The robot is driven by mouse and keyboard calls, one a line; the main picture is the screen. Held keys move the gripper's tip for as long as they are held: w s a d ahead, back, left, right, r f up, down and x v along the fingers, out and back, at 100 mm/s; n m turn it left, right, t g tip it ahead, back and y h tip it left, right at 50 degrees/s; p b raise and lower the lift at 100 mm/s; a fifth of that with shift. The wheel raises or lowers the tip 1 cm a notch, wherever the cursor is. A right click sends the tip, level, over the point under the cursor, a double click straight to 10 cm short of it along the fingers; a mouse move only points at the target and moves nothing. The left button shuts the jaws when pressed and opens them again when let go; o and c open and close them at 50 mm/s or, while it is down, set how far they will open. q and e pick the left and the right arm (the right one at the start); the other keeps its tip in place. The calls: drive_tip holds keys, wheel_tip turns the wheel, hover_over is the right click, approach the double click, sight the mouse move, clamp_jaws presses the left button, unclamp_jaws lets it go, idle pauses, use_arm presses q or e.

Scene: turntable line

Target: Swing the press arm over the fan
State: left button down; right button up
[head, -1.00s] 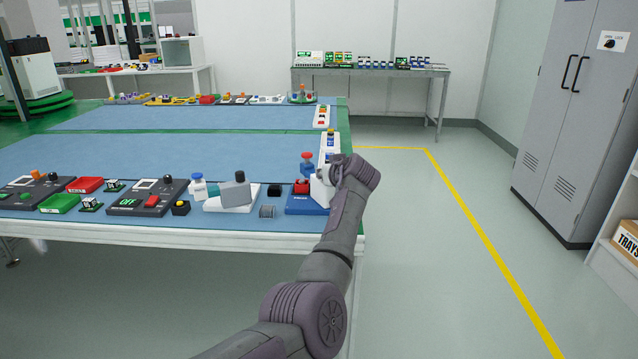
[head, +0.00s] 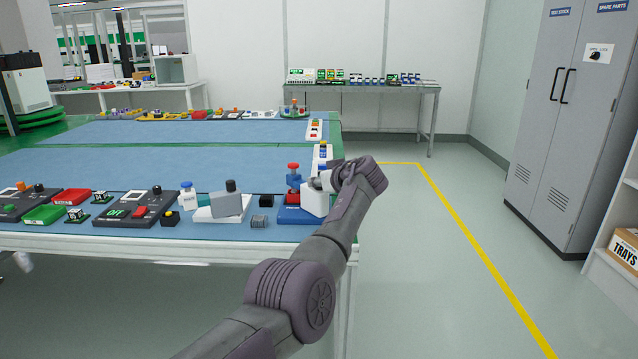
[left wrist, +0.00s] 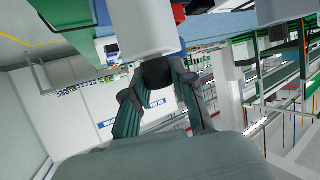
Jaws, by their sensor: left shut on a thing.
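The press stands at the front right corner of the blue-topped table, with a blue base (head: 300,215), a white block (head: 315,200) and a red-topped blue plunger (head: 293,180). My left gripper (head: 326,180) is at the top right of the press. In the left wrist view its fingers are shut around a black knob (left wrist: 157,72) against a white part (left wrist: 145,30). The fingers hide part of the press arm in the head view. A small black box (head: 266,200), possibly the fan, sits left of the press; I cannot tell for sure. My right gripper is out of view.
A grey and white fixture (head: 225,207), a small grey ribbed part (head: 259,221) and a dark control box (head: 135,208) stand along the table's front edge, left of the press. The floor right of the table is clear up to the grey cabinet (head: 565,120).

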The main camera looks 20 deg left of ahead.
use_arm(q)
drive_tip(key=shift+d, duration=0.1)
idle(0.3)
drive_tip(key=c, duration=0.9)
unclamp_jaws()
drive_tip(key=shift+d, duration=0.1)
drive_tip(key=v, duration=1.1)
drive_tip(key=shift+s+d+r, duration=0.1)
drive_tip(key=shift+s+d, duration=0.15)
drive_tip(key=shift+d, duration=0.05)
